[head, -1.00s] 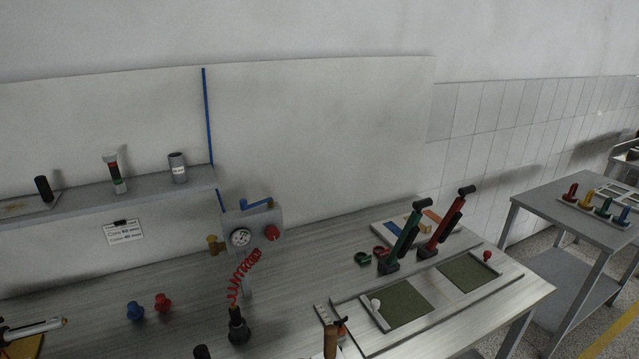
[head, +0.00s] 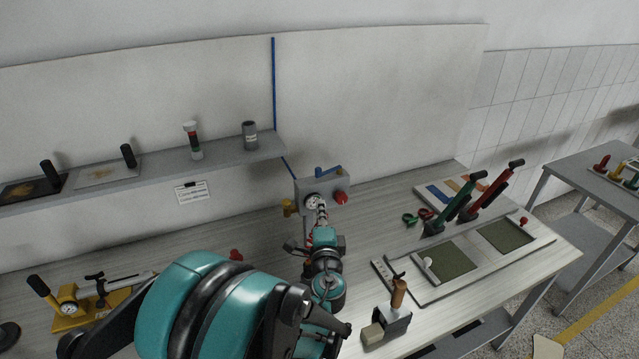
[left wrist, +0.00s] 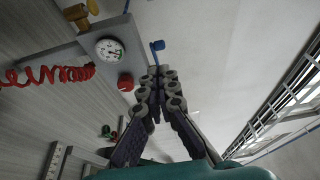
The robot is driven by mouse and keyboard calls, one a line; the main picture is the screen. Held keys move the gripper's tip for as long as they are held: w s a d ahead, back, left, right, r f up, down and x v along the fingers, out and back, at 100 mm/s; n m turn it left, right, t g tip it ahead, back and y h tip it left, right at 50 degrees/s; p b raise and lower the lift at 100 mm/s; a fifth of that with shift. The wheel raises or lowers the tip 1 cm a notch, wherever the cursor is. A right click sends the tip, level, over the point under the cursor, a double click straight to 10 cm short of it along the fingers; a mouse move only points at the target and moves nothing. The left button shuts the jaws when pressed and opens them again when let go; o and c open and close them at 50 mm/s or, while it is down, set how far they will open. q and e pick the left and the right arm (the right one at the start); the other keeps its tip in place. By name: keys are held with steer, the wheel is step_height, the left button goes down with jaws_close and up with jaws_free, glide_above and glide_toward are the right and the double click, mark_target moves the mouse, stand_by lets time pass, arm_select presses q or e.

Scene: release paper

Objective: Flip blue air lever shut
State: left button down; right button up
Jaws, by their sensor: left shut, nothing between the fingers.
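The blue air lever (head: 329,171) sits on top of the grey box with the gauge, in the middle of the head view. Its handle lies nearly level, pointing right. In the left wrist view the blue lever (left wrist: 157,47) shows just beyond my fingertips. My left gripper (head: 321,207) is in front of the grey box (head: 304,186), partly covering the gauge in the head view. In the left wrist view my left gripper (left wrist: 161,72) has its fingertips together, with nothing between them. I cannot tell whether they touch the lever. My right gripper is not in view.
The box carries a white gauge (left wrist: 110,50), a red knob (head: 341,197) and a brass fitting (head: 288,207). A coiled red hose (left wrist: 50,75) hangs from it. Green and red lever tools (head: 452,208) stand to the right. A shelf (head: 225,155) runs along the left wall.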

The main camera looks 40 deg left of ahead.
mark_target(318, 173)
arm_select(q)
steer(key=x, duration=1.4)
steer(key=shift+d+b, duration=0.1)
steer(key=shift+b, duration=0.3)
steer(key=a+b, duration=0.1)
steer(key=a, duration=0.2)
steer(key=shift+f, duration=0.1)
steer(key=shift+a, duration=0.1)
